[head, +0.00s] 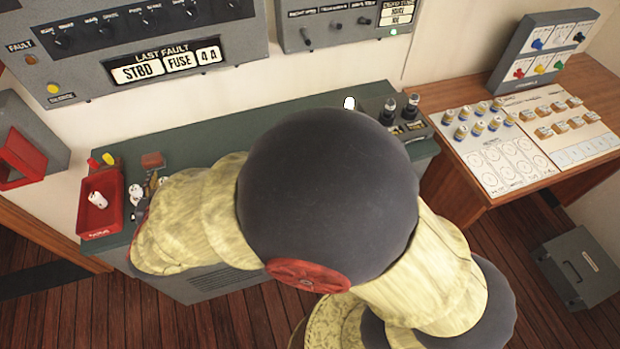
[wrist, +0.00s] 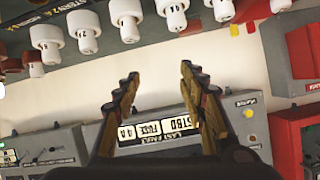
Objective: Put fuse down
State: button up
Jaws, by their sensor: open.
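A white fuse (head: 98,199) lies in the red tray (head: 85,215) at the left end of the green-topped console. My gripper (wrist: 158,75) is open in the wrist view, its two fingers apart with nothing between them. In the head view my arm reaches left to the console beside the tray and hides most of the gripper. Several white fuses (wrist: 82,28) stand in a row along the top of the wrist view, beyond the fingertips and apart from them.
The fault panel (head: 150,70) on the wall reads STBD FUSE 4A. A red-fronted box (head: 25,155) hangs left of the tray. A wooden desk (head: 455,185) with boards of small parts stands at right. A grey case (head: 575,265) stands on the floor.

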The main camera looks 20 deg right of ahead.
notch_tip(320, 180, up, 8)
jog(key=w+d+r+n+y, duration=0.1)
jog(key=w+d+y, duration=0.1)
jog(key=w+y, duration=0.15)
jog(key=s+d+r+n+g+y, duration=0.2)
jog(key=s+d+r+g+y, duration=0.1)
jog(key=s+d+r, duration=0.4)
jog(key=s+d+f+g+h, duration=0.2)
jog(key=s+d, duration=0.8)
jog(key=d, duration=0.1)
jog(key=s+d+f+g+h, duration=0.2)
jog(key=s+d+h, duration=0.1)
jog(key=s+d, duration=0.6)
jog(key=d, duration=0.3)
jog(key=shift+s+h, duration=0.35)
jog(key=shift+s, duration=0.05)
jog(key=shift+c, duration=0.5)
